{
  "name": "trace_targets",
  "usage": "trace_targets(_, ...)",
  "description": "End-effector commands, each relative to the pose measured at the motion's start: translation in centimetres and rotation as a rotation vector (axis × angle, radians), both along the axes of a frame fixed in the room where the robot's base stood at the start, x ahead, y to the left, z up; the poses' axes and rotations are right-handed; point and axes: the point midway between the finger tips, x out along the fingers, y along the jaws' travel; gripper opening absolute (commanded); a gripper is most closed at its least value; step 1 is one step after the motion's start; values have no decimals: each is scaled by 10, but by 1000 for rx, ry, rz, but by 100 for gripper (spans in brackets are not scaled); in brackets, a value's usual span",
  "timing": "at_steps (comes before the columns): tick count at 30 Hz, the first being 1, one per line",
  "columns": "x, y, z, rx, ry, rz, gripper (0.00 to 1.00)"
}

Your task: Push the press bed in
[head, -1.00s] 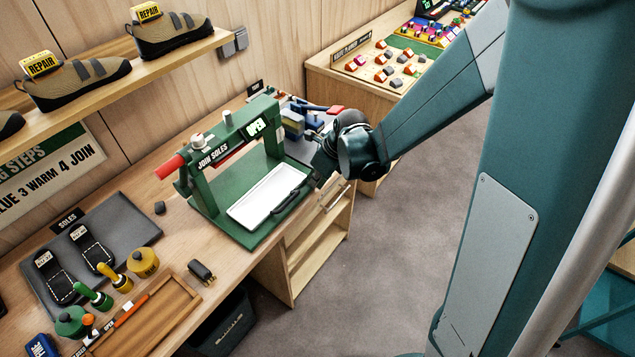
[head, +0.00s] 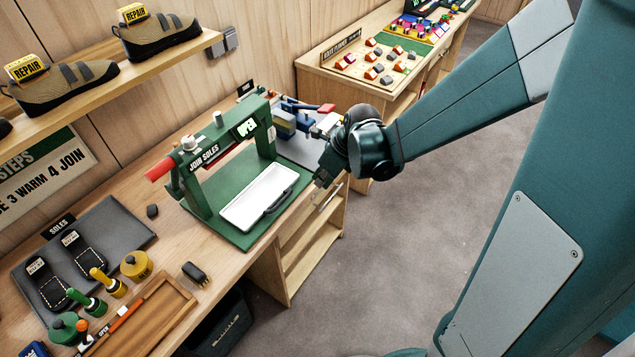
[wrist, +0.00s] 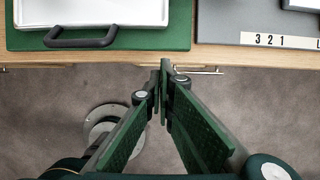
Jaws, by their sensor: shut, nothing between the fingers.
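The press bed (head: 255,197) is a white tray with a black handle (head: 280,201) on its front edge. It lies on the green base of the press (head: 203,160), mostly in front of the arch, whose sign reads OPEN. In the wrist view, the bed (wrist: 90,12) and its handle (wrist: 80,41) show at the top left. My gripper (wrist: 163,78) is shut and empty, its fingertips together. It is off the bench's front edge, to the right of the handle and apart from it. In the head view, the fingers (head: 323,178) are small and partly hidden.
A red lever (head: 160,171) sticks out at the press's left. A grey plate (wrist: 245,22) marked 3 2 1 lies right of the press, with a blue tool (head: 288,120) behind. Soles, bottles and a wooden tray (head: 150,310) are at the left. Floor space in front is clear.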

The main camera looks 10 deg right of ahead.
Motion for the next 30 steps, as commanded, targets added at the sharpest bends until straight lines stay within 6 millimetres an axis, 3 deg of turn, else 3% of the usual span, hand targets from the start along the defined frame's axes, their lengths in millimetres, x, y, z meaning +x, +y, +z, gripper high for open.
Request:
trace_targets(15,-14,-14,48,-1,-1,0,0)
trace_targets(30,-18,-18,63,0,0,0,0)
